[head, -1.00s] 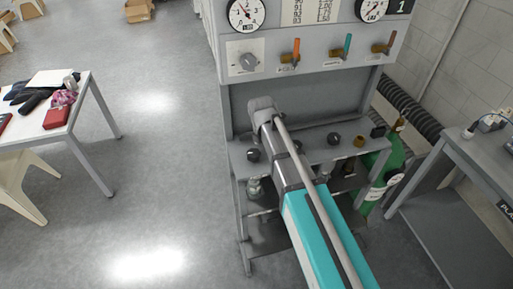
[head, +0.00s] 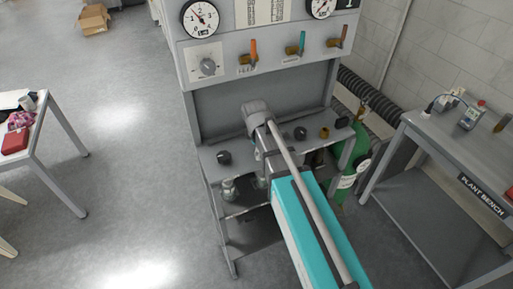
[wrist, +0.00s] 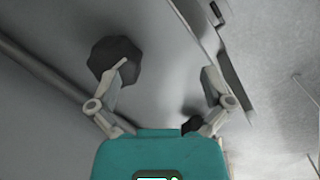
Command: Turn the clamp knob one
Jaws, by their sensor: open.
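Two dark knobs stand on the grey shelf of the washer stand in the head view, a left one (head: 224,157) and a right one (head: 300,133). No label shows which is clamp knob one. My gripper (wrist: 165,67) is open and empty in the wrist view. A dark faceted knob (wrist: 115,58) lies behind its left fingertip, off to the left of the gap; I cannot tell if they touch. A second dark round part (wrist: 192,118) is partly hidden by the right finger. In the head view my arm hides the fingers.
The panel above carries a grey dial (head: 207,67), an orange lever (head: 253,50), a teal lever (head: 301,42) and gauges (head: 201,19). A green cylinder (head: 338,190) stands right of the stand. The plant bench (head: 420,143) is further right. Open floor lies left.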

